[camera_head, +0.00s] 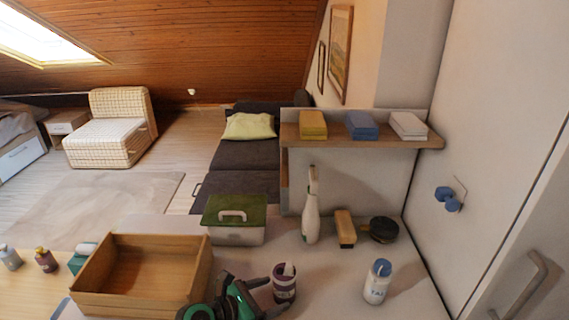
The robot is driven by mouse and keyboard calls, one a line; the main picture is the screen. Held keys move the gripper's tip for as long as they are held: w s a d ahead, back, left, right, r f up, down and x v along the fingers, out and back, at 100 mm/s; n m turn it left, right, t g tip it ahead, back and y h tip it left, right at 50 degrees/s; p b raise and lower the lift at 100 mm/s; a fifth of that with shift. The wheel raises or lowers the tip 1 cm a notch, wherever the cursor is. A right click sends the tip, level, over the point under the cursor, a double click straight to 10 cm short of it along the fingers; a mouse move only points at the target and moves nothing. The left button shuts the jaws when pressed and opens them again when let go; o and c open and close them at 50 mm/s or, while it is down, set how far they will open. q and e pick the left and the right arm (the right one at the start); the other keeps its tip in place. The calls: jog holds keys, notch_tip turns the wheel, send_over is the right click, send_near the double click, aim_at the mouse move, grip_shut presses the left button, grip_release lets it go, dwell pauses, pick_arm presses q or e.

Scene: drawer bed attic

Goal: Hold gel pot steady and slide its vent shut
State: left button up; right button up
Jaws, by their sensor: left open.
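The gel pot looks to be the small dark purple and white pot (285,284) on the white counter, at the lower middle. It stands upright. Its vent is too small to make out, so I cannot tell how far it is open. My left gripper (262,296), green and black, is open just left of the pot, with its fingers close to the pot's side. I cannot tell whether they touch it. My right gripper is not in view.
A wooden box (140,302) stands left of my left gripper. Behind are a green-lidded container (236,232), a white spray bottle (311,215), a brush (345,229) and a dark round tin (381,230). A blue-capped white canister (376,285) stands right of the pot, with bare counter between.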

aim_at(275, 293)
pick_arm(q)
jog(key=shift+x, duration=1.8)
jog(key=c, duration=1.1)
jog(key=shift+o, duration=0.2)
